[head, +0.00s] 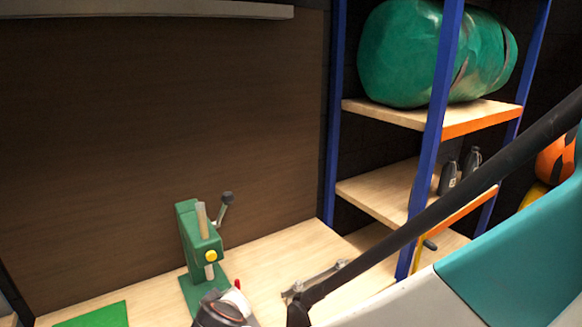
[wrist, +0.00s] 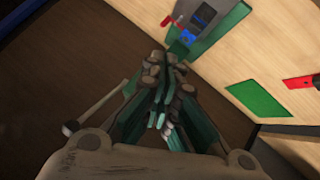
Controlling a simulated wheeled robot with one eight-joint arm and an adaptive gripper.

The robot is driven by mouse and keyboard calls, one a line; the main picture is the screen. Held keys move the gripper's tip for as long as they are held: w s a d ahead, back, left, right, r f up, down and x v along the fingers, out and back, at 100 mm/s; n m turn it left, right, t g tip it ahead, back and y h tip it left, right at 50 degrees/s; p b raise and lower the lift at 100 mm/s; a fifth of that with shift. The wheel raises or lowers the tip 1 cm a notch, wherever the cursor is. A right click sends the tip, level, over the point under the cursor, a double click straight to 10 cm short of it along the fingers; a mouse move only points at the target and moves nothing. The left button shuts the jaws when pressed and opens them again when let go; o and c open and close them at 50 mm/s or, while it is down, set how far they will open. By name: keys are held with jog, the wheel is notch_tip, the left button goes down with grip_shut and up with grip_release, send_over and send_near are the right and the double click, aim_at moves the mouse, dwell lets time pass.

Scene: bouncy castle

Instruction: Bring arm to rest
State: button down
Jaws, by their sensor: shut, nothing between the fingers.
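My gripper (wrist: 165,62) shows in the wrist view, its dark and teal fingers drawn together with nothing between them. It points toward the light wooden worktop (wrist: 285,45), near a grey and green item with blue and red parts (wrist: 200,25). I cannot tell how far apart they are. I cannot make out my gripper with certainty in the head view.
In the head view, a green press (head: 196,245) with a lever stands on the worktop (head: 270,258), near a green mat (head: 98,315). A blue-post shelf (head: 436,125) at right holds a large green roll (head: 403,55). A dark bar crosses the lower right.

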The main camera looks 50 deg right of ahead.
jog(key=shift+w+d, duration=0.45)
jog(key=s+a+f+y+b, duration=0.1)
jog(key=s+a+y+b, duration=0.4)
jog(key=a+b, duration=0.3)
jog(key=shift+s+a+f+n+g+y+b, duration=0.15)
jog(key=shift+s+a+n+g+y+b, duration=0.2)
jog(key=shift+a+y, duration=0.5)
jog(key=shift+a, duration=0.15)
dwell(0.8)
